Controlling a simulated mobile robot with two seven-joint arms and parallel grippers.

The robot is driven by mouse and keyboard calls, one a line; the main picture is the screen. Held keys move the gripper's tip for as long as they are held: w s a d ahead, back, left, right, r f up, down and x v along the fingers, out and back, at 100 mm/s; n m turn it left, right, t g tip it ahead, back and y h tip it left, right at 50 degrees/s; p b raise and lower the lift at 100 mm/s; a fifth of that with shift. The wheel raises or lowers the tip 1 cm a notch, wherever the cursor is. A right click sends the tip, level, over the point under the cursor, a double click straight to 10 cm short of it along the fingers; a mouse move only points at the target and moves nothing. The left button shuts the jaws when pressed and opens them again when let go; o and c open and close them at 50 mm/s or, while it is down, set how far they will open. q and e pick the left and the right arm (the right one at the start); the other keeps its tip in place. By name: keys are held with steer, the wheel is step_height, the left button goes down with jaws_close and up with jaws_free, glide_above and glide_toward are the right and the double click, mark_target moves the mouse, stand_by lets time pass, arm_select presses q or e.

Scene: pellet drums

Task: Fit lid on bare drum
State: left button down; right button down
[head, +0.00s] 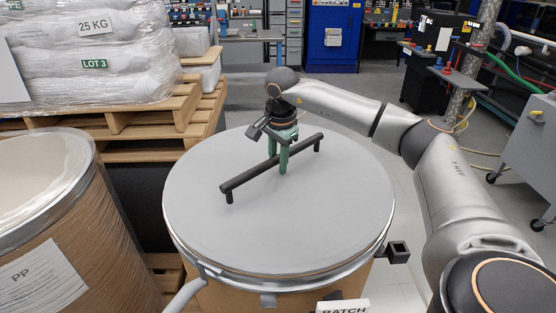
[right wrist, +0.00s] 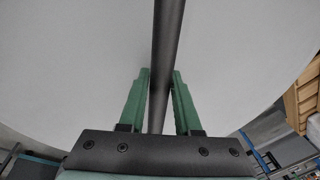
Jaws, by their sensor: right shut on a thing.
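A round grey lid (head: 205,182) with a black bar handle (head: 240,182) covers the top of the middle drum (head: 245,293), a brown drum with a metal rim. Its edge lies close along the rim; I cannot tell whether it is fully seated. My right gripper (head: 285,165) points down and is shut on the handle near its middle. In the right wrist view the green fingers (right wrist: 160,95) flank the handle (right wrist: 167,45), with the pale lid behind. Another drum (head: 95,215), marked PP, stands open at left with a pale inside. My left gripper is out of view.
Pallets (head: 135,112) with wrapped sacks (head: 100,65) stand behind at left. A black square bracket (head: 398,252) juts out at the middle drum's right. A grey cabinet (head: 525,150) on castors stands at right. Open floor lies behind the drum.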

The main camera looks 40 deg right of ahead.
steer(key=shift+w+r, duration=0.1)
steer(key=shift+r, duration=0.1)
steer(key=c, duration=0.7)
jaws_free()
steer(key=shift+c, duration=0.2)
steer(key=shift+o, duration=1.1)
steer(key=shift+f, duration=0.1)
steer(key=shift+o, duration=0.3)
steer(key=shift+s+f, duration=0.2)
steer(key=o, duration=0.4)
steer(key=shift+r, duration=0.1)
steer(key=shift+w+r, duration=0.1)
steer(key=shift+r, duration=0.05)
